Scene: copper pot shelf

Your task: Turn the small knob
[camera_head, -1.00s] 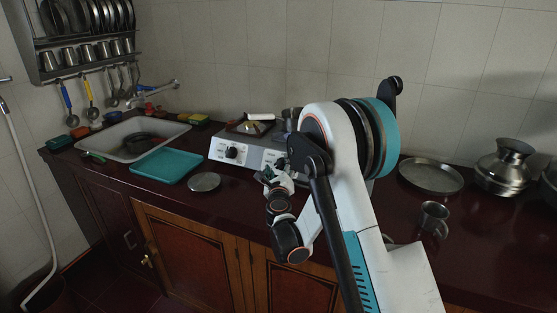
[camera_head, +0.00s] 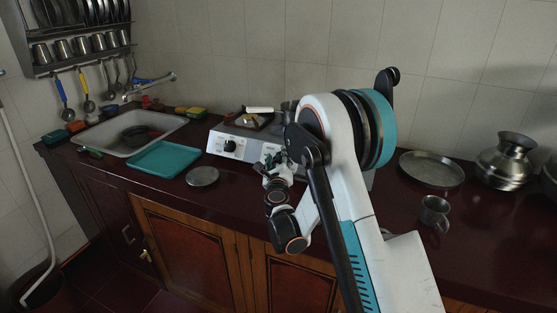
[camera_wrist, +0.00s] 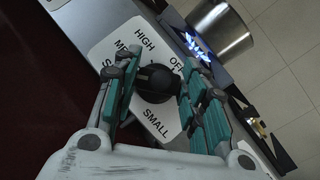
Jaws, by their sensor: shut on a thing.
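The black stove knob (camera_wrist: 155,84) sits on a white label plate in the wrist view, with the words HIGH, OFF and SMALL readable around it. My gripper (camera_wrist: 160,72) has its teal-padded fingers on both sides of this knob and is shut on it. The fingers partly cover the label, and the knob's pointer is hard to make out. In the head view the stove (camera_head: 245,143) stands on the counter, and my gripper (camera_head: 272,165) is at the right part of its front panel, hiding that knob. Another black knob (camera_head: 230,146) shows on the panel's left.
A blue flame (camera_wrist: 197,45) burns beside a steel pot (camera_wrist: 218,35) in the wrist view. A teal tray (camera_head: 165,159) and a round metal lid (camera_head: 202,176) lie left of my gripper. A steel mug (camera_head: 434,211) and a round plate (camera_head: 431,169) stand on the right.

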